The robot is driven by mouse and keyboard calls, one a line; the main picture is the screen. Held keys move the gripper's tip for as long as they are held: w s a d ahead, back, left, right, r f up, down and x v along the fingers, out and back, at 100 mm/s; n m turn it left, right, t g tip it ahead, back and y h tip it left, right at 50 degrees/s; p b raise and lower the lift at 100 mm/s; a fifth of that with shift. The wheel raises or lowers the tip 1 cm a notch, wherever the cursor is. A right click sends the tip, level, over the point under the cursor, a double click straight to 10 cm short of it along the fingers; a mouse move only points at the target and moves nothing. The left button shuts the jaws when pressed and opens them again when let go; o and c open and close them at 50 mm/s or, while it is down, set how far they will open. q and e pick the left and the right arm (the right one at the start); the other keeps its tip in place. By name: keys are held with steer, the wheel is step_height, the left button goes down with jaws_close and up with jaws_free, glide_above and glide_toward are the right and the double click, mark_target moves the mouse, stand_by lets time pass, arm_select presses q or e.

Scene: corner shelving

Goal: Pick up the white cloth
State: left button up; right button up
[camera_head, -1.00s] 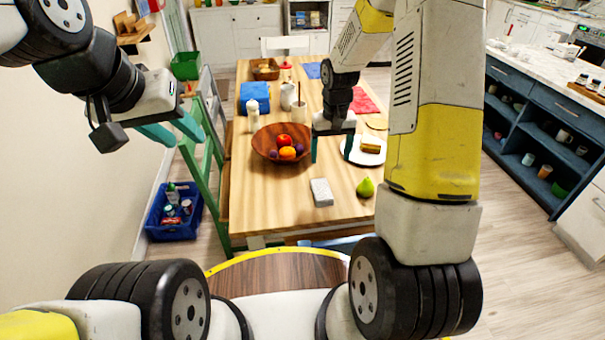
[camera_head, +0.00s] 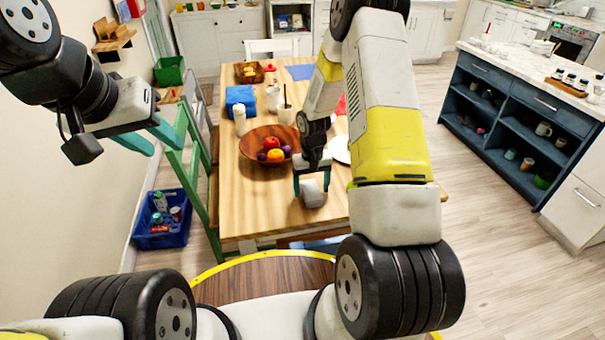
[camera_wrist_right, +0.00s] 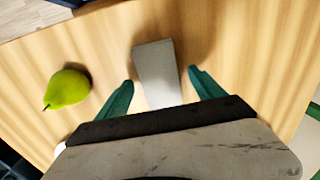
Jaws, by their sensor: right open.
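The white cloth (camera_head: 313,196) is a small folded pale block on the wooden table, near its front edge. In the right wrist view the cloth (camera_wrist_right: 157,75) lies between the fingertips, with a gap on each side. My right gripper (camera_head: 312,187) is open over the cloth, its two teal fingers on either side; the right wrist view also shows this gripper (camera_wrist_right: 161,79). Whether the fingers reach the table is unclear. My left gripper (camera_head: 165,149) is open and empty, left of the table.
A green pear (camera_wrist_right: 67,88) lies beside the cloth. A brown fruit bowl (camera_head: 255,150) stands behind and left of my right gripper. A white plate (camera_head: 340,150) is partly hidden by my right arm. A green chair (camera_head: 192,170) stands at the table's left side.

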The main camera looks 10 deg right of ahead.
mark_target(311, 191)
steer(key=shift+c, duration=0.2)
steer(key=c, duration=1.4)
steer(key=shift+w+r, duration=0.1)
steer(key=shift+r, duration=0.4)
steer(key=r, duration=0.2)
steer(key=shift+s+r, duration=0.4)
steer(key=s, duration=0.5)
steer(key=s+a, duration=0.1)
steer(key=s, duration=0.4)
steer(key=s+r, duration=0.1)
steer(key=s, duration=0.4)
steer(key=shift+s+a+r, duration=0.1)
steer(key=shift+s+a, duration=0.05)
steer(key=shift+a, duration=0.2)
